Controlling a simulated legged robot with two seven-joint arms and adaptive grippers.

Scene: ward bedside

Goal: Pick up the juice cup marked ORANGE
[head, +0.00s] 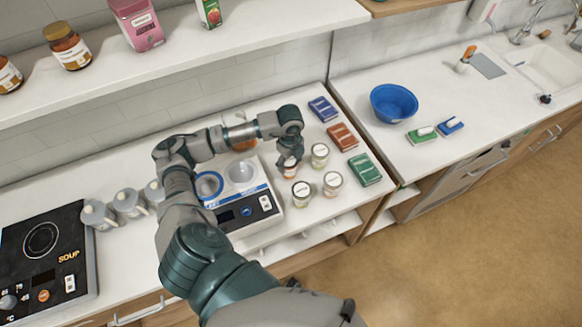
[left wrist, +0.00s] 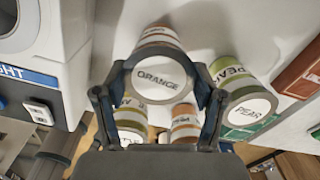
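The juice cup marked ORANGE (left wrist: 160,77) shows its round white lid and black lettering to the left wrist camera. My left gripper (head: 289,160) points down over this cup on the counter. In the left wrist view its fingers (left wrist: 160,90) lie along both sides of the lid with no clear gap. I cannot see a clear lift off the counter. A cup marked PEAR (left wrist: 250,108) stands close on the right in that view. Two more cups show partly behind my gripper, their labels mostly hidden. My right gripper is not in view.
Three other cups stand close by, including a front one (head: 301,193). A blue-and-white appliance (head: 243,205) is just left. Blue, red and green boxes (head: 365,169) lie to the right. A shelf (head: 180,55) hangs above the back. A blue bowl (head: 394,103) stands farther right.

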